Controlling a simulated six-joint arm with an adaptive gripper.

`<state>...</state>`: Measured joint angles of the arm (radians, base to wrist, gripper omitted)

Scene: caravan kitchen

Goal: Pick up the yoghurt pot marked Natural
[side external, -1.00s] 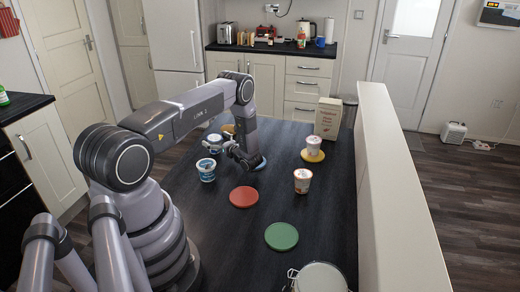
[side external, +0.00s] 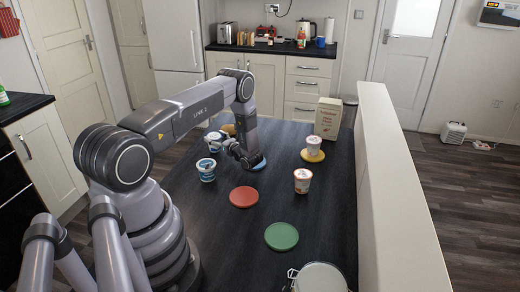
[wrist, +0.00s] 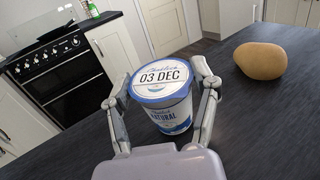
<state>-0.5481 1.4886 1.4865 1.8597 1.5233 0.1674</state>
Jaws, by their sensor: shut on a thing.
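The yoghurt pot marked Natural (wrist: 172,103) is white and blue, with a lid reading 03 DEC. It stands upright between the fingers of my gripper (wrist: 168,98), which is shut on it with one finger on each side. In the side external view, the held pot (side external: 213,141) is at the far left of the table, partly hidden by my gripper (side external: 221,147). It appears to be at table height; I cannot tell whether its base touches the table.
A potato (wrist: 260,60) lies close by on the right. Another blue and white pot (side external: 206,171) stands nearer. Blue (side external: 258,164), red (side external: 243,197) and green (side external: 281,236) discs lie on the table. One pot (side external: 315,144) stands on a yellow disc, another (side external: 302,181) stands nearby.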

